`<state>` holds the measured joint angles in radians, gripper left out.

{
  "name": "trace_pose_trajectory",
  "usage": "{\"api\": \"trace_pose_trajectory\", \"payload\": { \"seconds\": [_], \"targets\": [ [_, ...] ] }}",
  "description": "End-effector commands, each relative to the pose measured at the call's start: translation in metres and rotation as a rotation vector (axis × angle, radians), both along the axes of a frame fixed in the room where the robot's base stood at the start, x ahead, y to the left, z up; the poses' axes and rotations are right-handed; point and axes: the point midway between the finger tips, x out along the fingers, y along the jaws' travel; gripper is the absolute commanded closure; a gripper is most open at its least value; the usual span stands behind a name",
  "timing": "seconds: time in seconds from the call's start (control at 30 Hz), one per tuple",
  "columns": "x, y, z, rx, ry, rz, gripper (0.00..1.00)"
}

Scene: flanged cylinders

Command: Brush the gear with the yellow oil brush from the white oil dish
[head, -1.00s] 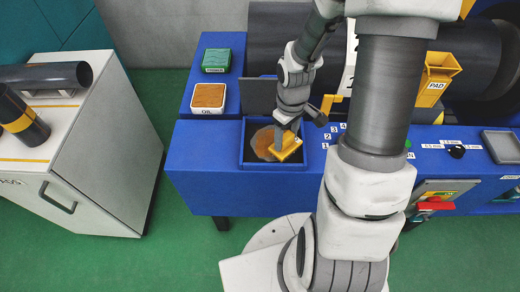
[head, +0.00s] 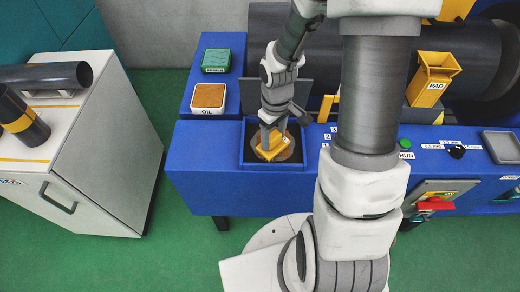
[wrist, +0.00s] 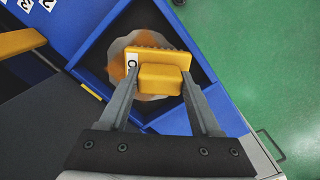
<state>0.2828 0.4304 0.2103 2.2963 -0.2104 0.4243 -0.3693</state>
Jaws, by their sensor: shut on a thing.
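The yellow oil brush (head: 271,152) is a block with a ridged edge and a white label, partly readable in the wrist view (wrist: 160,78). My gripper (head: 272,143) is shut on it; both fingers flank its block in the wrist view (wrist: 161,88). The brush is over the round gear (head: 288,155) in a blue recessed tray and hides its middle; whether it touches cannot be told. The gear has orange-brown patches and a pale rim in the wrist view (wrist: 122,48). The white oil dish (head: 208,97), labelled OIL and filled with brown, stands behind left.
A green-filled dish (head: 216,60) stands behind the oil dish. The blue tray's walls (head: 245,160) surround the gear. A yellow PAD holder (head: 433,79) and a large dark cylinder (head: 475,60) are at right. A grey cabinet (head: 95,150) stands left.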

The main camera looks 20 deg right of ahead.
Motion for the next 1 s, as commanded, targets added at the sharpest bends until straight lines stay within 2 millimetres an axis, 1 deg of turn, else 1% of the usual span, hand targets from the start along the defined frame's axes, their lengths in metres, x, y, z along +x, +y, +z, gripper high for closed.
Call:
{"api": "trace_pose_trajectory", "payload": {
  "seconds": [0.8,0.9,1.0],
  "targets": [
    [0.0,0.0,0.066,0.0,0.0,0.001,0.8],
    [0.0,0.0,0.07,0.0,0.0,0.001,0.8],
    [0.0,0.0,0.07,0.0,0.0,0.001,0.8]
  ]
}}
